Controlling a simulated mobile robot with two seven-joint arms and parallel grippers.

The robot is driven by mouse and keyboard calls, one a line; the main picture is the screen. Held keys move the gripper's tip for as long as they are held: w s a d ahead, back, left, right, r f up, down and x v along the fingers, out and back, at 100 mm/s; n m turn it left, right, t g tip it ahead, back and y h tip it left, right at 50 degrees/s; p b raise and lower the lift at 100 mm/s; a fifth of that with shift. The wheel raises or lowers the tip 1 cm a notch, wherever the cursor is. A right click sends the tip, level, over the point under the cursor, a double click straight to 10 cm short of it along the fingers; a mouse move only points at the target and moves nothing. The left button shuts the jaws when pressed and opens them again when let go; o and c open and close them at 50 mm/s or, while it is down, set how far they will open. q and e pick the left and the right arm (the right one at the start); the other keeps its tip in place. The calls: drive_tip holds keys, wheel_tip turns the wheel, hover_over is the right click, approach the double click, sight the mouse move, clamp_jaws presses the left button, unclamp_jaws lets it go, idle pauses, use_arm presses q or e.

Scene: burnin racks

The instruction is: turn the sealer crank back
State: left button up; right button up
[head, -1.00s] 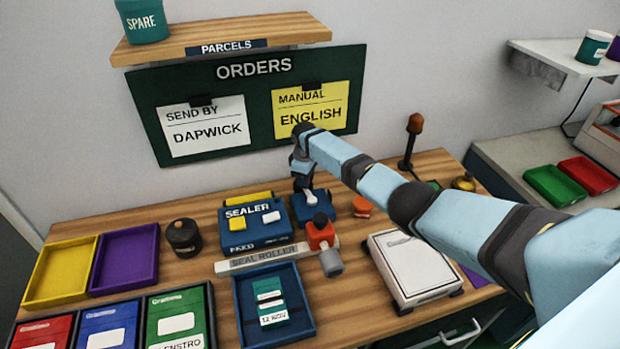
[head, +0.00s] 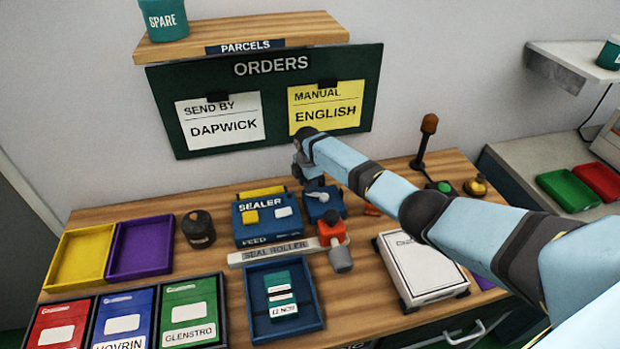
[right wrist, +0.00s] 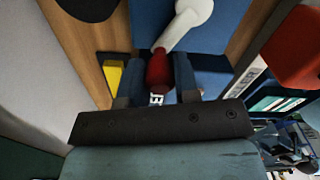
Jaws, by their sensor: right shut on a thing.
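The blue sealer (head: 263,233) stands on the wooden bench, with a yellow and a white patch on top. A blue housing (head: 333,207) sits at its right and carries the pale crank (head: 322,196). In the right wrist view the crank's white arm (right wrist: 186,24) ends in a red knob (right wrist: 159,68). My right gripper (head: 312,182) is at the crank, reaching in from the right. In the right wrist view its fingers (right wrist: 158,80) are shut on the red knob. In the head view the gripper hides the knob. My left gripper is not in view.
A red block with a grey cylinder (head: 341,260) stands by the seal roller bar (head: 275,252). A blue tray (head: 313,316) holds a green packet (head: 280,291). A white flat device (head: 421,266) is under my right arm. A dark round jar (head: 198,230) stands left of the sealer.

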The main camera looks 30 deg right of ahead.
drive_tip(key=n, duration=0.1)
drive_tip(key=s+n, duration=0.1)
drive_tip(key=shift+a+r+n+p, duration=0.1)
drive_tip(key=shift+a+n+p, duration=0.25)
drive_tip(key=shift+a+n, duration=0.05)
drive_tip(key=shift+s+a+n+p, duration=0.2)
drive_tip(key=shift+s+n, duration=0.15)
drive_tip(key=shift+n, duration=0.45)
drive_tip(key=shift+s+a+n+p, duration=0.1)
drive_tip(key=shift+s+n+p, duration=0.15)
drive_tip(key=shift+n, duration=0.55)
drive_tip(key=shift+s, duration=0.1)
drive_tip(key=o, duration=0.9)
wheel_tip(320, 180, up, 14)
drive_tip(key=shift+f+b, duration=0.15)
drive_tip(key=shift+b, duration=0.45)
